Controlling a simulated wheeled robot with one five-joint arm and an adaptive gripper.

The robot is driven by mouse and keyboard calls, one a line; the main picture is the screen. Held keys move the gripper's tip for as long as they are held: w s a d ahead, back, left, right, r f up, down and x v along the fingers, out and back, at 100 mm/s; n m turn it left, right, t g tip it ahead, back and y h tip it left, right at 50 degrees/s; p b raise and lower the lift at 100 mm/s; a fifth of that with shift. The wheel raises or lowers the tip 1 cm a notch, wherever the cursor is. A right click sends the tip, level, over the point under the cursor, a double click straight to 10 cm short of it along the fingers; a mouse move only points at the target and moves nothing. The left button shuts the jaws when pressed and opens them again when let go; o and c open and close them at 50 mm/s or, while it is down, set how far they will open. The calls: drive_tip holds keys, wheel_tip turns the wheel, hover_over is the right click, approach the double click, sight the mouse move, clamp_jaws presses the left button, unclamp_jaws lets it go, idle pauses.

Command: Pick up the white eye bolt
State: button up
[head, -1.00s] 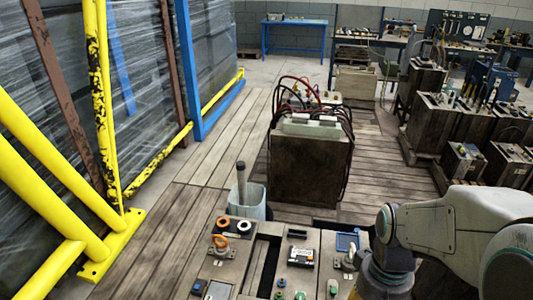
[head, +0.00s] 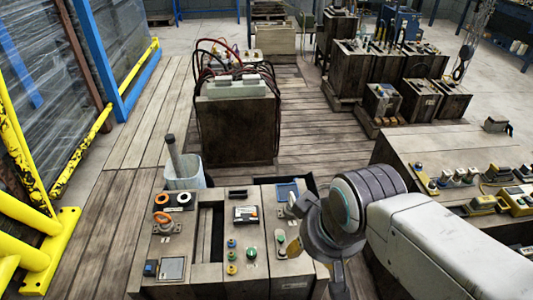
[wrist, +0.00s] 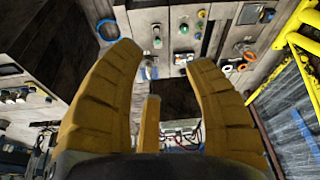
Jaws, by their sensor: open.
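The white eye bolt (head: 292,205) stands on the right part of the grey-brown bench top (head: 262,196), beside a blue tray (head: 288,190). In the head view it is just left of my wrist, which partly crowds it. In the wrist view a small pale shape, likely the eye bolt (wrist: 147,65), shows between and beyond the fingers, near the left one. My gripper (wrist: 163,54) is open and empty, its two yellow fingers spread apart. In the head view my gripper (head: 337,278) hangs over the bench's right edge, its fingers partly cut off.
An orange eye bolt (head: 164,220) and rolls of tape (head: 182,198) are at the bench's left. Coloured buttons (head: 232,256) sit mid-bench. A bucket (head: 184,170) and a dark tank (head: 238,130) stand behind. Another cluttered bench (head: 430,155) is at right; yellow rails (head: 40,255) are left.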

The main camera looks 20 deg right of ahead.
wheel_tip(320, 180, down, 9)
drive_tip(key=w+d+m+g+b, duration=0.1)
drive_tip(key=d+g, duration=0.1)
drive_tip(key=g, duration=0.3)
drive_tip(key=m+t+b, duration=0.1)
drive_tip(key=m+b, duration=0.1)
drive_tip(key=m, duration=0.2)
approach(294, 201)
drive_tip(key=f, duration=0.5)
drive_tip(key=shift+s+f, duration=0.3)
drive_tip(key=shift+f, duration=0.05)
drive_tip(key=shift+w+r+m, duration=0.15)
drive_tip(key=shift+w+m, duration=0.1)
drive_tip(key=shift+m, duration=0.35)
drive_tip(key=shift+s+m, duration=0.1)
drive_tip(key=shift+m, duration=0.4)
drive_tip(key=shift+f, duration=0.3)
drive_tip(key=shift+f+p, duration=0.55)
drive_tip(key=shift+f, duration=2.85)
